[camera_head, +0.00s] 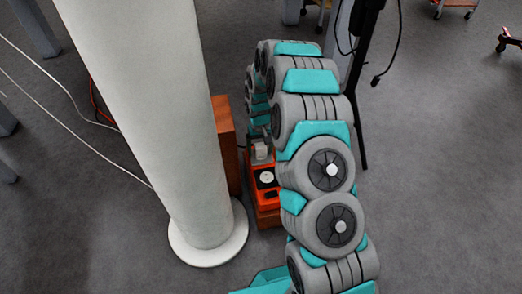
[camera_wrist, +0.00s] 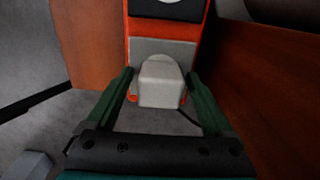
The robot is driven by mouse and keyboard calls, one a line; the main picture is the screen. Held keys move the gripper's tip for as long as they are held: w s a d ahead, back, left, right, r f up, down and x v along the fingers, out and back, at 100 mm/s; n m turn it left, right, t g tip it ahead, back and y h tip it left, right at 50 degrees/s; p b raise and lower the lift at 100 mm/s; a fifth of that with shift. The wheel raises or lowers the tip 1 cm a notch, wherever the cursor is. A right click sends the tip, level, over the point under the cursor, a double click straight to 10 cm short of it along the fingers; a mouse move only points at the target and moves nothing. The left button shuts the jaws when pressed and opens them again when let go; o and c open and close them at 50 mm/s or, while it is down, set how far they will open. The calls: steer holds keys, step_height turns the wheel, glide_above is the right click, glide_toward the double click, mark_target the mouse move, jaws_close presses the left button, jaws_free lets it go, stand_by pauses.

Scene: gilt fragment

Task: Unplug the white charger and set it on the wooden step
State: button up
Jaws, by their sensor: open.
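The white charger (camera_wrist: 162,83) sits against the grey socket face of an orange power unit (camera_wrist: 190,32) in the wrist view. It appears plugged in, but its prongs are hidden. My gripper (camera_wrist: 160,76) is open, with one dark green finger on each side of the charger. A small gap shows at the sides; contact cannot be told for sure. In the head view the charger (camera_head: 261,150) is a small pale block on the orange unit (camera_head: 266,195). My arm hides most of the gripper there. Brown wood (camera_head: 224,140) stands beside the unit; whether it is the step is unclear.
A thick white column (camera_head: 160,110) on a round base stands close left of the orange unit. Wooden faces flank it in the wrist view (camera_wrist: 92,40), (camera_wrist: 268,85). A black stand (camera_head: 362,60) with a hanging cable is behind. White cables cross the floor at left.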

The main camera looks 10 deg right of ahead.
mark_target(260, 145)
steer(key=shift+c, duration=0.2)
jaws_close()
stand_by(0.6)
steer(key=shift+r, duration=0.15)
steer(key=shift+r+p, duration=0.65)
steer(key=shift+r, duration=2.25)
